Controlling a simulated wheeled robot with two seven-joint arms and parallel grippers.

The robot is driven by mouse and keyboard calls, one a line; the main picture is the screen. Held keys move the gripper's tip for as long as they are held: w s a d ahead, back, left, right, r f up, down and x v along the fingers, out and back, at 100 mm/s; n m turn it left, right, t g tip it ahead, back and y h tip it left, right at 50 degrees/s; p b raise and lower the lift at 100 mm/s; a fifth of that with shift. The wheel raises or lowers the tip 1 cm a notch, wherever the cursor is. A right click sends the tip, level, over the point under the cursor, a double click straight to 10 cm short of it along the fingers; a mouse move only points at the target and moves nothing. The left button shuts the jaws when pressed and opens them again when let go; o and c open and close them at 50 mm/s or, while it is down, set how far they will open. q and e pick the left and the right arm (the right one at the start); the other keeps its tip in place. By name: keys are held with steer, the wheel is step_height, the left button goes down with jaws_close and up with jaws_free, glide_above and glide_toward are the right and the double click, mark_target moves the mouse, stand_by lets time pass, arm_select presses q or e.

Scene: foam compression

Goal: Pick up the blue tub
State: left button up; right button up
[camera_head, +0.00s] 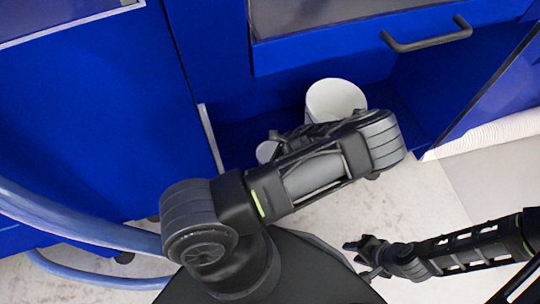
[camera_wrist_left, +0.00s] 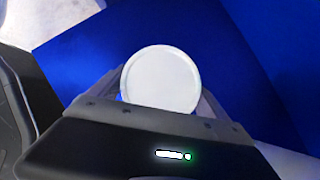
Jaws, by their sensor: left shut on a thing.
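A small round tub with a pale lid (camera_wrist_left: 160,78) fills the middle of the left wrist view. A sliver of blue shows below its rim; the rest of its side is hidden. My left gripper (camera_wrist_left: 160,106) is shut on the tub, with a finger on each side. In the head view the pale round top of the tub (camera_head: 267,151) shows at the left gripper (camera_head: 276,139), partly covered by my left arm. My right gripper (camera_head: 358,258) is at the lower right, empty, with its fingers apart.
A larger white cylindrical container (camera_head: 335,100) stands in the blue recess just beyond my left arm. Above it is a blue drawer with a dark handle (camera_head: 427,38). A blue panel (camera_head: 90,110) rises at the left. Pale floor (camera_head: 425,205) is clear at the right.

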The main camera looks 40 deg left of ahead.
mark_target(270, 152)
arm_select(q)
steer(key=c, duration=1)
steer(key=shift+o, duration=0.2)
step_height(270, 152, up, 10)
steer(key=p, duration=0.3)
